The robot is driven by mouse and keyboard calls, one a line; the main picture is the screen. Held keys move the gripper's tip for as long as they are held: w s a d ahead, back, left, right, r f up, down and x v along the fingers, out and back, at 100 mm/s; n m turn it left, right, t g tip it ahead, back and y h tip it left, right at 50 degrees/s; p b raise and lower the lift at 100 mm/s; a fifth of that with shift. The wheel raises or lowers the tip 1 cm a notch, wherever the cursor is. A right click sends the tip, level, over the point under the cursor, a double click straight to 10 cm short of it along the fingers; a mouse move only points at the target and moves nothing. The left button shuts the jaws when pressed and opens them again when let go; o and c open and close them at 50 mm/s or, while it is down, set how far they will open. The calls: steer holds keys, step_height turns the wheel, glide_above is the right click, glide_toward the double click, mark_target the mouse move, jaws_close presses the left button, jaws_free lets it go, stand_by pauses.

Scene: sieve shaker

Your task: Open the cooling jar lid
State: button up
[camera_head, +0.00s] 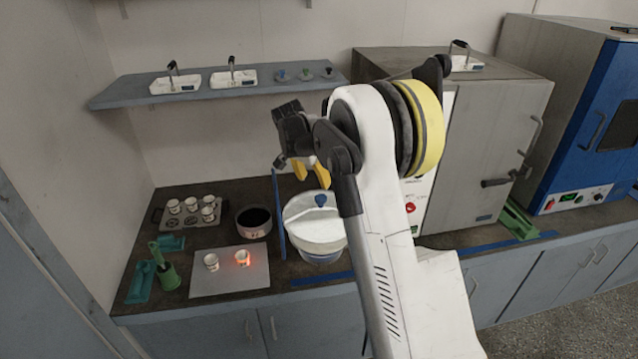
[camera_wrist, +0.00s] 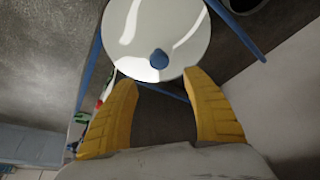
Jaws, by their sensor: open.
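The cooling jar (camera_head: 322,256) stands on the dark bench, left of my arm. In the head view my gripper (camera_head: 311,172) is above the jar, apart from the knob. Part of the jar is hidden by my arm.
A dark pot (camera_head: 254,222) stands left of the jar. A grey plate (camera_head: 229,278) holds two small cups, one glowing orange. A tray (camera_head: 157,217) of cups is behind. A wall shelf (camera_head: 215,88) hangs above, and a grey oven (camera_head: 490,140) stands right.

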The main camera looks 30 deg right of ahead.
mark_target(321, 197)
steer(key=b+x, duration=0.1)
steer(key=x, duration=0.9)
steer(key=shift+d+f, duration=0.15)
steer(key=shift+f, duration=0.1)
steer(key=shift+s, duration=0.1)
jaws_close()
